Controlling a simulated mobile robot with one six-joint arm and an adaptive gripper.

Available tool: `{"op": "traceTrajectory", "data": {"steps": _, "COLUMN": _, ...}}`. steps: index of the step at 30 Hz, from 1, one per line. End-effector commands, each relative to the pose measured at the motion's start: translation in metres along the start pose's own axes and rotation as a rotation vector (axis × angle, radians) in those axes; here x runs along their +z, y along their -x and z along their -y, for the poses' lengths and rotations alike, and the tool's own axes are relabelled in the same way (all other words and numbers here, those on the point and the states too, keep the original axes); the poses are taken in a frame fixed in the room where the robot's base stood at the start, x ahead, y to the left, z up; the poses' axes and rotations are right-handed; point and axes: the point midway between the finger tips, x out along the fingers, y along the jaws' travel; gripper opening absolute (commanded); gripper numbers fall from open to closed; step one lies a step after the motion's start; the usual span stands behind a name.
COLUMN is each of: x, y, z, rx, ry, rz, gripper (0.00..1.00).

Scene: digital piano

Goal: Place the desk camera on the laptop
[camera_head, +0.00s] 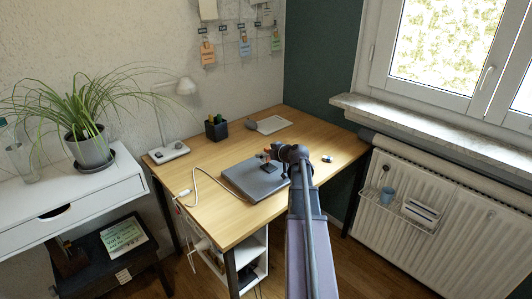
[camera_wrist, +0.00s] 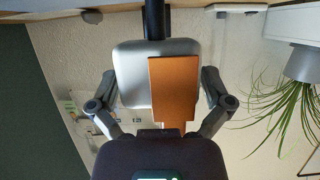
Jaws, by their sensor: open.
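The desk camera (camera_head: 268,165) appears as a small dark base with an orange-brown part above it, standing over the laptop. The closed dark grey laptop (camera_head: 240,180) lies on the wooden desk. In the wrist view, the desk camera (camera_wrist: 130,70) has a silver rounded body, an orange panel and a black post; the picture is upside down. My gripper (camera_wrist: 160,78) is open, with one finger on each side of the silver body. I cannot tell whether either finger touches it. In the head view, my gripper (camera_head: 274,152) is just above the laptop's right side.
The desk (camera_head: 215,215) has free room in front of the laptop. A white cable (camera_head: 197,185) runs left of the laptop.

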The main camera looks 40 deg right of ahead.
Motion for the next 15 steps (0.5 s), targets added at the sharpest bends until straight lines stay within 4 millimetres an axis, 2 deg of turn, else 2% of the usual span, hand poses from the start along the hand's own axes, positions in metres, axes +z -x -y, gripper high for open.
{"op": "traceTrajectory", "data": {"steps": 10, "x": -0.004, "y": 0.002, "z": 0.000, "rx": 0.000, "ry": 0.000, "rz": 0.000, "gripper": 1.00}}
{"op": "traceTrajectory", "data": {"steps": 15, "x": -0.004, "y": 0.018, "z": 0.001, "rx": 0.001, "ry": -0.001, "rz": 0.000, "gripper": 1.00}}
